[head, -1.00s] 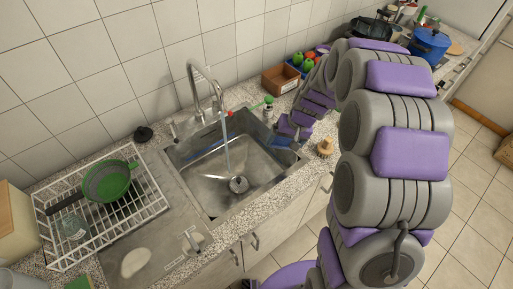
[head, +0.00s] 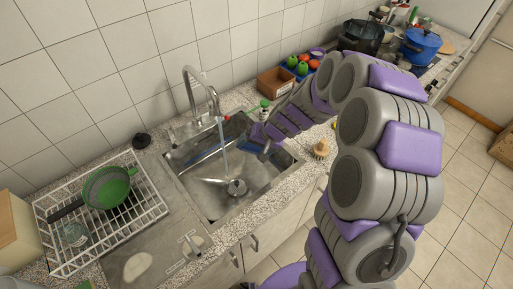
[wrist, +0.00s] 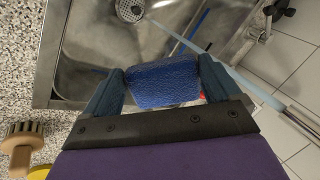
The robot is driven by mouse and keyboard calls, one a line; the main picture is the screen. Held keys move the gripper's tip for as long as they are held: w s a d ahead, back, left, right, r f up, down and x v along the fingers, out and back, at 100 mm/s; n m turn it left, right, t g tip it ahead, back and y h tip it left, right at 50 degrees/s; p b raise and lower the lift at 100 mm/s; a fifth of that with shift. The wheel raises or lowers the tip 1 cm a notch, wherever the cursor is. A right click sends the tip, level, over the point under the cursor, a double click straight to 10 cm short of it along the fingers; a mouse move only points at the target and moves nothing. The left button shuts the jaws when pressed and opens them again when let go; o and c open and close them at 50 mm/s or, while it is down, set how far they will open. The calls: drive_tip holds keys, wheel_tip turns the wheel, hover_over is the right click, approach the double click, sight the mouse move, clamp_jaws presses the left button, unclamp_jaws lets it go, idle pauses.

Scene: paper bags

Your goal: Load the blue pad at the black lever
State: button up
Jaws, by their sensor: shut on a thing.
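The blue pad (wrist: 162,85) is gripped between the two fingertips of my gripper (wrist: 160,88) in the wrist view. In the head view my gripper (head: 260,141) is over the right part of the sink, to the right of the water stream; the pad is hard to make out there. A small black piece (head: 141,138), possibly the black lever, stands on the counter left of the tap. A black piece also shows at the top right of the wrist view (wrist: 284,9). The pad is apart from it.
The tap (head: 189,84) runs a thin stream into the metal sink (head: 195,186). A drying rack (head: 151,180) with a green pan (head: 108,187) stands left. A wooden brush (head: 320,150) and a brown box (head: 276,82) stand right. A blue strip (head: 207,154) shows in the sink.

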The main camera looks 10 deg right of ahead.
drive_tip(key=shift+w+d, duration=0.4)
drive_tip(key=shift+d, duration=0.15)
drive_tip(key=shift+w+a+f, duration=0.15)
drive_tip(key=shift+w+a, duration=0.05)
drive_tip(key=shift+w+a+f+p, duration=0.8)
drive_tip(key=shift+w+a, duration=1.1)
drive_tip(key=shift+a, duration=2.65)
drive_tip(key=s+d, duration=0.1)
drive_tip(key=d, duration=0.1)
drive_tip(key=s+d+b, duration=0.1)
drive_tip(key=d, duration=0.2)
drive_tip(key=s+d+b, duration=0.1)
drive_tip(key=d, duration=0.2)
drive_tip(key=shift+s, duration=0.3)
drive_tip(key=shift+s+b, duration=0.15)
drive_tip(key=shift+b, duration=0.15)
drive_tip(key=shift+s+a, duration=0.15)
drive_tip(key=shift+a, duration=0.05)
